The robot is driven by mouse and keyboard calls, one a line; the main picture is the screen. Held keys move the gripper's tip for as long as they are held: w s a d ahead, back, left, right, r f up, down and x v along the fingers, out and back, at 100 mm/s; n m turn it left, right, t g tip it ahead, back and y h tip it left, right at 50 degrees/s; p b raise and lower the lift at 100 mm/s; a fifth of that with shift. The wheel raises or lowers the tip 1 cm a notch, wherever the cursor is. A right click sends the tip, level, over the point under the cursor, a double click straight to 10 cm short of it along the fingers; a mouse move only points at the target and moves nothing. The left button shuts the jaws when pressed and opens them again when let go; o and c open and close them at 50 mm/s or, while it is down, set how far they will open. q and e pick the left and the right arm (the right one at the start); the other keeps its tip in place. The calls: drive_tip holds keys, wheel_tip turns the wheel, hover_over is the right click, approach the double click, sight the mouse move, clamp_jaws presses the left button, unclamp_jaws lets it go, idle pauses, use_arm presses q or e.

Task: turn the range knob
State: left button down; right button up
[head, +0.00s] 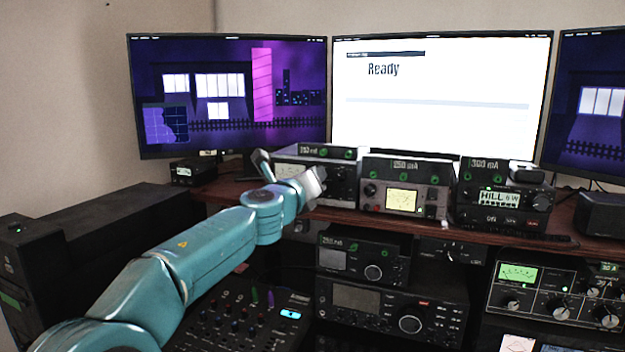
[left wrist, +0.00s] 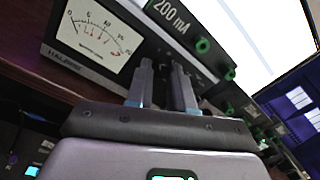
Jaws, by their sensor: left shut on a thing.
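The grey meter unit (head: 345,180) labelled 200 mA stands on the desk shelf at the left end of a row of radio units. Its white dial (left wrist: 97,37) and its label (left wrist: 170,14) show in the left wrist view. My left gripper (head: 318,178) is at the front of this unit. In the left wrist view its two fingers (left wrist: 164,72) reach to the front panel, right of and below the dial. They are shut on a small knob there, mostly hidden between them. I cannot read a range marking on it. My right gripper is not in view.
A 250 mA unit (head: 433,199) and a 300 mA unit (head: 480,208) stand to the right on the shelf. More radios (head: 450,308) and a mixer (head: 225,325) sit below. Monitors (head: 450,125) stand behind; the middle one reads "Ready".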

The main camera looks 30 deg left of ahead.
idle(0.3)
use_arm(q)
drive_tip(key=c, duration=1)
unclamp_jaws()
drive_tip(key=shift+s, duration=0.1)
drive_tip(key=s+d+b, duration=0.3)
drive_tip(key=s, duration=1.2)
drive_tip(key=shift+s+f, duration=0.3)
drive_tip(key=shift+s, duration=0.1)
drive_tip(key=shift+d, duration=0.1)
